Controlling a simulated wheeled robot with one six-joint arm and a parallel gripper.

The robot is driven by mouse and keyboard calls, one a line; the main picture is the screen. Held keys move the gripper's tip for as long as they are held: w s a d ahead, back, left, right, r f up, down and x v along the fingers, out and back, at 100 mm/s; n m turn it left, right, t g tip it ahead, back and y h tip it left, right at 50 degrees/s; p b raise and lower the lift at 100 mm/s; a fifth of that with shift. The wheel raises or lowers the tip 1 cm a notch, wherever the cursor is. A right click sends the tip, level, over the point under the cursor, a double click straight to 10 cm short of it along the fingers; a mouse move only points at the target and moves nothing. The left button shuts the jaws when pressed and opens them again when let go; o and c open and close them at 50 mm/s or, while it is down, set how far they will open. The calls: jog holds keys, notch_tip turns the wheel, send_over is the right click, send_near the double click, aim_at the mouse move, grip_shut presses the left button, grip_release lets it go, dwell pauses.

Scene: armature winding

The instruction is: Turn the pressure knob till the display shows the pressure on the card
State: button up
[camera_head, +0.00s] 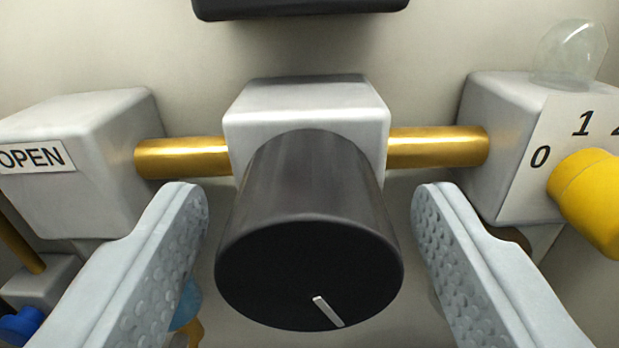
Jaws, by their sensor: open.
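The pressure knob (308,235) is a large black cylinder in the middle of the view. It sticks out toward me from a grey block (306,98). A short white mark (328,311) on its face points to the lower right. My gripper (312,200) is open, with one grey padded finger on each side of the knob. Gaps show between the fingers and the knob, so it is not gripped. A black edge at the top centre may be part of the display; no reading shows. No card with a pressure is in view.
Brass pipes (437,147) join the middle block to a left block labelled OPEN (75,160) and a right block (510,140) with numbers and a yellow knob (590,200). A clear dome (570,52) tops the right block. Blue parts (22,325) show low left.

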jog(key=shift+w, duration=0.15)
jog(key=shift+c, duration=0.4)
jog(key=c, duration=0.9)
jog(key=shift+m, duration=0.3)
jog(key=m, duration=0.9)
jog(key=o, duration=1)
